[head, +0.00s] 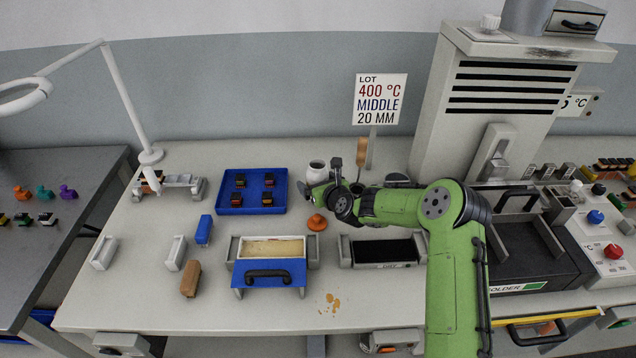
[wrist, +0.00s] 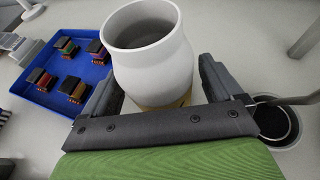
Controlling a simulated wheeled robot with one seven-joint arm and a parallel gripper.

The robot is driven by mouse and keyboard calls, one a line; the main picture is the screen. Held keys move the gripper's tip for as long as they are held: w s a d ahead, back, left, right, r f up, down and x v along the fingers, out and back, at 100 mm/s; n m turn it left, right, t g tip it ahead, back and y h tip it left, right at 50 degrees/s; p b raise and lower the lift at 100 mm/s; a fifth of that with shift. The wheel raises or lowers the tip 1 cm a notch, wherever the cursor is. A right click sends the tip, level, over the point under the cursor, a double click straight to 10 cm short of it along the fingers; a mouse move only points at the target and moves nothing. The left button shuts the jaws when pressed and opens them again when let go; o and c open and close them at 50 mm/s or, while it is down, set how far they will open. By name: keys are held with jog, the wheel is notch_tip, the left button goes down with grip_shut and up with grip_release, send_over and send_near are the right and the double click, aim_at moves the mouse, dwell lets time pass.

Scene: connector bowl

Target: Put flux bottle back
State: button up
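The flux bottle, a white open-topped bottle (head: 317,172) with a tan band low down, stands upright at the back middle of the bench. It fills the middle of the wrist view (wrist: 155,50). My gripper (head: 320,178) has one finger on each side of the bottle body, close against it, and looks shut on it. In the wrist view the gripper (wrist: 160,92) hides the bottle's base, so I cannot tell whether it touches the bench. A dark round cup (wrist: 275,122) stands to the right of the gripper.
A blue tray (head: 236,205) with several small parts lies left of the bottle. An orange knobbed piece (head: 317,222) lies in front. A signpost (head: 372,145) and a wooden-handled tool (head: 362,152) stand behind right. A large grey machine (head: 480,110) is farther right.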

jog(key=shift+r, duration=0.1)
jog(key=shift+s+d+r, duration=0.1)
jog(key=shift+s+r, duration=0.1)
jog(key=s+d+r+n+g+h+p, duration=0.1)
jog(key=s+d+r+n+g+h, duration=0.15)
jog(key=s+r+n, duration=0.65)
jog(key=s+d+r+n+g+h, duration=0.1)
jog(key=s+d+r+n, duration=0.3)
jog(key=s+n, duration=0.65)
jog(key=s+d+r+n+g+h+p, duration=0.1)
jog(key=s+d+r+n+g+h, duration=0.15)
jog(key=s+r+n, duration=0.75)
jog(key=s+d+f+n, duration=0.1)
jog(key=s+d, duration=0.1)
jog(key=s, duration=0.6)
jog(key=s+d+f+n+g, duration=0.1)
jog(key=s, duration=0.7)
jog(key=shift+s+d+y, duration=0.3)
jog(key=shift+d, duration=0.1)
